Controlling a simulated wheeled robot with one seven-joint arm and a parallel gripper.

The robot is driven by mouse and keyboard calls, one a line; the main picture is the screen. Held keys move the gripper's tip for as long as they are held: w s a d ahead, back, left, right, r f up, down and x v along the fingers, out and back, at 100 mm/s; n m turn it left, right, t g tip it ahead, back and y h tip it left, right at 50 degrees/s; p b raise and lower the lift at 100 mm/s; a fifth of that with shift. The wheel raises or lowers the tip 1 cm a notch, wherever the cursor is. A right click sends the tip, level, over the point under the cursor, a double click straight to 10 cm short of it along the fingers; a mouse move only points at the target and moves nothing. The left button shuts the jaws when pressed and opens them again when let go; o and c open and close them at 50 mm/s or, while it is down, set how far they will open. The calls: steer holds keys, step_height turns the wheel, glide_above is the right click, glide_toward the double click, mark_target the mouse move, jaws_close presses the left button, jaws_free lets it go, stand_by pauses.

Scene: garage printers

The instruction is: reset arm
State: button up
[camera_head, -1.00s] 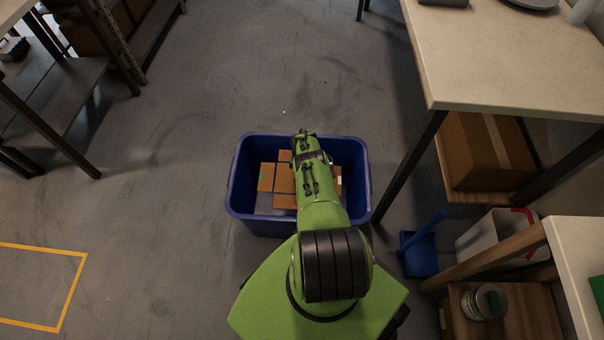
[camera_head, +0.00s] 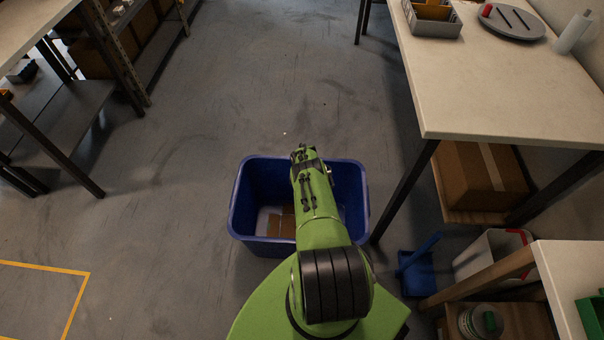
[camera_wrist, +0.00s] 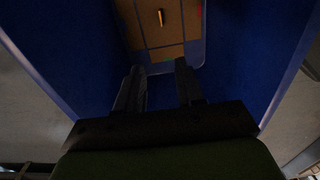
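My green arm reaches forward over a blue bin (camera_head: 238,205) on the floor in the head view. My gripper (camera_wrist: 160,75) shows in the wrist view with its two dark fingers apart and nothing between them. It points down into the bin, between the blue walls (camera_wrist: 70,55). Cardboard boxes (camera_wrist: 155,30) lie in the bin beyond the fingertips. In the head view a part of the cardboard (camera_head: 281,222) shows left of my arm, and the arm hides the rest. The gripper itself is hardly visible in the head view.
A pale-topped table (camera_head: 500,100) stands close on the right, with a grey tray (camera_head: 432,20) and a round plate (camera_head: 512,22) on it. A cardboard box (camera_head: 480,180) sits on its lower shelf. A blue dustpan (camera_head: 416,270) stands right of the bin. Floor is clear beyond and left.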

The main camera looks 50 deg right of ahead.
step_height(320, 180, up, 11)
steer(key=p, duration=0.5)
steer(key=shift+f, duration=0.15)
